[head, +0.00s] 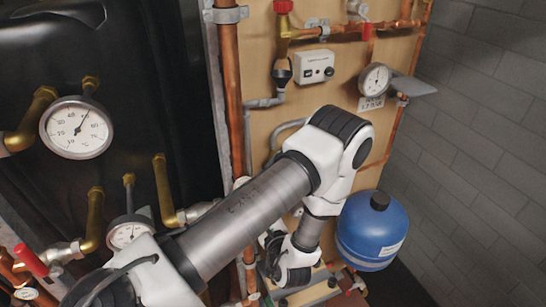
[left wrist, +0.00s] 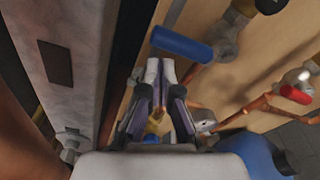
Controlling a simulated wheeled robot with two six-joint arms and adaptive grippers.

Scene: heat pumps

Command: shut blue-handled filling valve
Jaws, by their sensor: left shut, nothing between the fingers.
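A blue lever handle (left wrist: 182,44) shows in the left wrist view, just ahead of my fingertips and slightly to their right. It slants down to the right toward a grey metal valve body (left wrist: 226,46). My left gripper (left wrist: 160,70) is shut and empty, with its pale fingertips close together. The tips look near the handle's left end; I cannot tell whether they touch it. In the head view my left arm reaches across the middle and hides its gripper and the blue handle. My right gripper is in neither view.
A blue vessel (head: 370,232) hangs right of my arm. A red-handled valve (left wrist: 295,94) sits on copper pipe to the right in the wrist view. Copper pipes, a gauge (head: 375,80) and a white box (head: 313,67) are on the wooden board. Another gauge (head: 76,128) is at left.

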